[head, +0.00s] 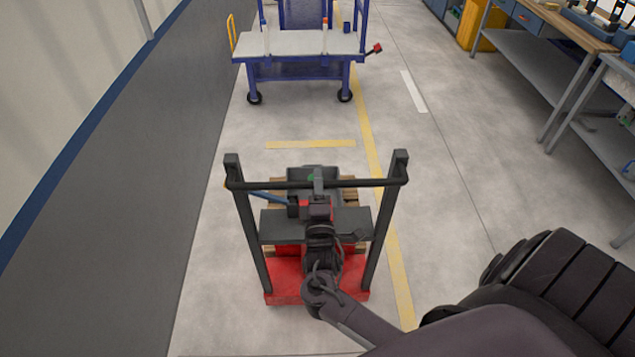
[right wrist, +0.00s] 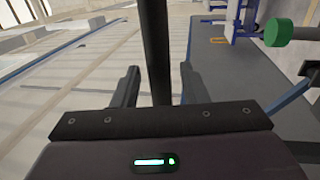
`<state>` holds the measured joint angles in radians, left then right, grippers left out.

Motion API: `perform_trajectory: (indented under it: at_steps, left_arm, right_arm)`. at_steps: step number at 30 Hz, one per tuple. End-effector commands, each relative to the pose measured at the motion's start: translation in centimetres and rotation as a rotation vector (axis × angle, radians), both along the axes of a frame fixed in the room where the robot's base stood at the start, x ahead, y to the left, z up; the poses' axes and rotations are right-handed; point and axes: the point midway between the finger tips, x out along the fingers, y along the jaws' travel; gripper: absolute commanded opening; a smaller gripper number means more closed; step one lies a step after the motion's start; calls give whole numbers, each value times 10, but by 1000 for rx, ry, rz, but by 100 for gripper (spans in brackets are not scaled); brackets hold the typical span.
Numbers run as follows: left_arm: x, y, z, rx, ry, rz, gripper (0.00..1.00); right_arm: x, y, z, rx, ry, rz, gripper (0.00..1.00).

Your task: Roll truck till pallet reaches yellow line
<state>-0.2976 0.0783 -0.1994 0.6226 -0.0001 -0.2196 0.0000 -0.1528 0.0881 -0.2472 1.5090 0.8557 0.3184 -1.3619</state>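The truck has a red base (head: 285,285) and a dark upright frame with a black handle bar (head: 255,185). Pieces of the wooden pallet (head: 348,197) show beyond it, mostly hidden by the frame and my arm. The short yellow line (head: 310,144) lies across the floor a little ahead of the pallet, apart from it. My right gripper (head: 318,180) is at the middle of the handle bar. In the right wrist view, the bar (right wrist: 156,40) runs between the two fingers, with a gap on each side, so the gripper looks open around it. My left gripper is not in view.
A blue wheeled cart (head: 300,72) stands beyond the yellow line. A long yellow stripe (head: 398,275) runs along the floor on the right. Workbenches (head: 540,75) stand at the right and a wall at the left. The floor between pallet and line is clear.

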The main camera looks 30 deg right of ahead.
Motion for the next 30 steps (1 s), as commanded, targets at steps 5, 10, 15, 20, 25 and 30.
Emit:
perform_trajectory:
  at_steps: [5, 10, 15, 20, 25, 30]
  left_arm:
    - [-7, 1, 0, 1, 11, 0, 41]
    - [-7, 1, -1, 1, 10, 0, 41]
    - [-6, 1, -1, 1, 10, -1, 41]
    - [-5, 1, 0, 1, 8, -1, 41]
    - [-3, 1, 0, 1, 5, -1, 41]
    - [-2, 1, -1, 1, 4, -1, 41]
  right_arm:
    - [2, -1, 0, 1, 0, 0, 40]
    - [2, -1, 0, 1, 0, 0, 31]
    - [1, -1, 0, 1, 0, 0, 8]
    - [1, -1, 0, 1, 0, 0, 0]
    - [1, -1, -1, 2, 1, 0, 0]
    - [4, -2, -1, 1, 0, 0, 0]
